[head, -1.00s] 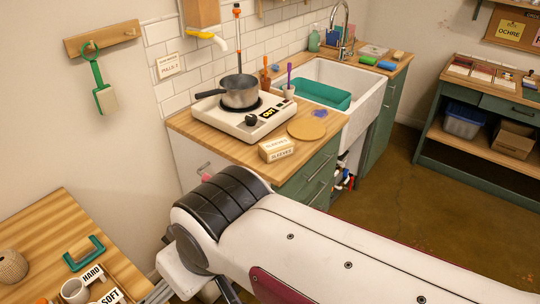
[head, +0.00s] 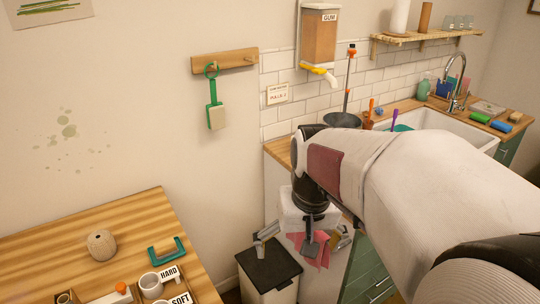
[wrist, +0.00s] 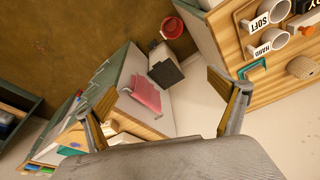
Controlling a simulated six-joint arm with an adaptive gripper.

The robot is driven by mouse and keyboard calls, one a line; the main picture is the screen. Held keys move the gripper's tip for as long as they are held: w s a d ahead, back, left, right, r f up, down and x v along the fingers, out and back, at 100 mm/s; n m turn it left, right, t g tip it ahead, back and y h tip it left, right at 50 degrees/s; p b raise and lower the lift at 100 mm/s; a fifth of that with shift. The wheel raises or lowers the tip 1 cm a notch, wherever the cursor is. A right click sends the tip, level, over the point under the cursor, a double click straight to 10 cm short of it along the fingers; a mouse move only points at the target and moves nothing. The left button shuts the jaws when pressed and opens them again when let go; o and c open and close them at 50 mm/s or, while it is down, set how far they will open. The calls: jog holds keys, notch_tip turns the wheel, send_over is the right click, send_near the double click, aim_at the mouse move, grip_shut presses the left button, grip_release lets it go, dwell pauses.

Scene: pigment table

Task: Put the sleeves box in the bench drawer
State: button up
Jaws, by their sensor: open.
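My gripper (wrist: 158,98) is open and empty in the wrist view, its two fingers spread wide, with a pink cloth beyond them. In the head view my gripper (head: 302,245) hangs in front of the white end of the counter, below the countertop. The sleeves box cannot be made out in either current view; my arm covers much of the counter in the head view. Green drawer fronts (head: 368,275) show below the counter and look shut. Which one is the bench drawer cannot be told.
The pink cloth (wrist: 146,96) hangs at the counter's end. A dark-lidded bin (head: 268,268) stands on the floor below my gripper. The wooden table (head: 100,232) at left holds mugs and a twine ball. Open floor (wrist: 70,35) lies at upper left in the wrist view.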

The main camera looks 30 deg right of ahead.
jog(key=w+d+f, duration=0.3)
jog(key=d, duration=0.9)
jog(key=w+d+f+m, duration=0.1)
jog(key=w+d+f, duration=0.2)
jog(key=d, duration=0.9)
jog(key=w+d+f+m, duration=0.1)
jog(key=d+f, duration=0.3)
jog(key=d, duration=0.9)
jog(key=shift+w+f, duration=0.25)
jog(key=shift+w, duration=0.65)
jog(key=d, duration=0.1)
jog(key=w+d, duration=0.1)
jog(key=t, duration=0.1)
jog(key=shift+w+d+r+n, duration=0.3)
jog(key=shift+w+d, duration=0.05)
jog(key=shift+d, duration=0.05)
jog(key=r, duration=0.1)
jog(key=w+d+r, duration=0.1)
jog(key=n+h, duration=0.1)
jog(key=shift+w+d+r+t, duration=0.3)
jog(key=shift+w+d+r, duration=0.05)
jog(key=shift+r, duration=0.05)
jog(key=shift+w+d+r, duration=0.1)
jog(key=shift+w+r, duration=0.1)
jog(key=shift+r, duration=0.05)
jog(key=shift+n, duration=0.5)
jog(key=shift+f, duration=0.1)
jog(key=shift+x, duration=1.2)
